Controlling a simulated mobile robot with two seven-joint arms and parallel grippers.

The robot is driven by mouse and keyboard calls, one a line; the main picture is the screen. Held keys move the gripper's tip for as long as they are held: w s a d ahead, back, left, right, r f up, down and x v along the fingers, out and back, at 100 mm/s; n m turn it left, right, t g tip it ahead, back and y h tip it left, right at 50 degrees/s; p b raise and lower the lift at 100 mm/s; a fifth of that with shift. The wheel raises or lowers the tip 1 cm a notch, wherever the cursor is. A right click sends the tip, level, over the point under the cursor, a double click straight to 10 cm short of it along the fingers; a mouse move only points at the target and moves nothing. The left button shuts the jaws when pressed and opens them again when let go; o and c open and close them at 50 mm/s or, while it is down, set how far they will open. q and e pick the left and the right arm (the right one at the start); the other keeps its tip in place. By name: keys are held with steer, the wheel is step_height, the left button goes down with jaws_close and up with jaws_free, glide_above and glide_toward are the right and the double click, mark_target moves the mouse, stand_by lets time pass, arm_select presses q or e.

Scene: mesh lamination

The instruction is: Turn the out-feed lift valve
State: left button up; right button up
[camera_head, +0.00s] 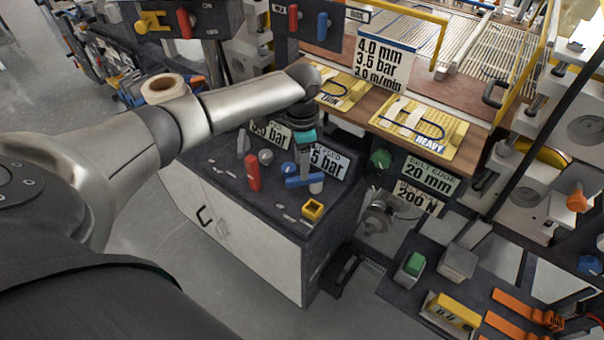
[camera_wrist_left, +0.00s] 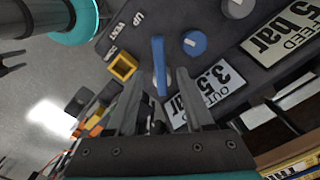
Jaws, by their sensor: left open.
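The out-feed lift valve shows as a blue lever (camera_head: 306,182) on the dark top of the white cabinet, beside the out-feed sign (camera_head: 327,160). In the left wrist view the blue lever (camera_wrist_left: 158,58) stands between the tips of my two fingers, with a visible gap on either side. My left gripper (camera_head: 304,168) is open and comes down over the lever from above. The left wrist view shows its open jaws (camera_wrist_left: 158,82). Printed marks, including UP and VENT, lie near the lever. I cannot tell whether a finger touches it. My right gripper is not in view.
A red lever (camera_head: 252,172) stands left of the blue one. A yellow square block (camera_head: 312,209) sits near the cabinet's front edge. A blue round knob (camera_wrist_left: 194,42) is close to the lever. Signs and a wooden table with yellow plates (camera_head: 425,121) lie behind to the right.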

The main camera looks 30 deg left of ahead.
arm_select(q)
steer(key=shift+f, duration=2.05)
steer(key=shift+c, duration=0.3)
jaws_close()
